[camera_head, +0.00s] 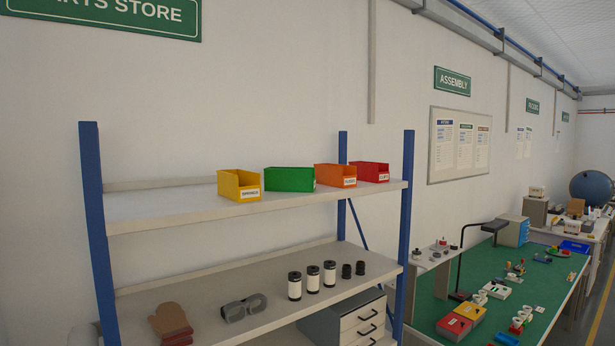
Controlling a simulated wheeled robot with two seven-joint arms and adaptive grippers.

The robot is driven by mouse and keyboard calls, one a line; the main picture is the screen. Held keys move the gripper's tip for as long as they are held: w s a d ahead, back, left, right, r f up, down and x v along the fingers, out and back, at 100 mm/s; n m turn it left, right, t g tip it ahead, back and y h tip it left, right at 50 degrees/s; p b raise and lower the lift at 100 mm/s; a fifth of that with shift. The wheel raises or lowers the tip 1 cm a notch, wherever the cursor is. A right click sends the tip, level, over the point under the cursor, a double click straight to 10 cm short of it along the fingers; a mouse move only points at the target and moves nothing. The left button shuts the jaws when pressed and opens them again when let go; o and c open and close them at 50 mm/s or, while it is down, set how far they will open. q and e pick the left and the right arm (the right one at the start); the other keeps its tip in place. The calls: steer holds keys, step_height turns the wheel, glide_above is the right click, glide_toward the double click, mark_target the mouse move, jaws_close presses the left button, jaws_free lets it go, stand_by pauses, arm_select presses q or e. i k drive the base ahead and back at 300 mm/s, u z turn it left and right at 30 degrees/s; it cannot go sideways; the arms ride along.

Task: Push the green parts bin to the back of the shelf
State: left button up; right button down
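The green parts bin (289,179) stands on the upper board (160,211) of a shelf rack with blue posts. It is between the yellow bin (239,185) on its left and the orange bin (335,176) on its right. Its long plain side faces me and no front label shows, unlike the other bins. A red bin (369,172) stands at the right end of the row. Neither of my grippers is in the head view.
The lower board (220,296) holds gloves (170,323), goggles (244,308) and several dark cylinders, with a drawer unit (357,322) below. Blue posts (92,220) bound the rack. The upper board is bare left of the yellow bin. A green-topped bench (540,281) stands right.

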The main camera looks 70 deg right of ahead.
mark_target(286, 179)
steer(key=z, duration=0.8)
steer(key=i, duration=0.9)
steer(key=z, duration=1)
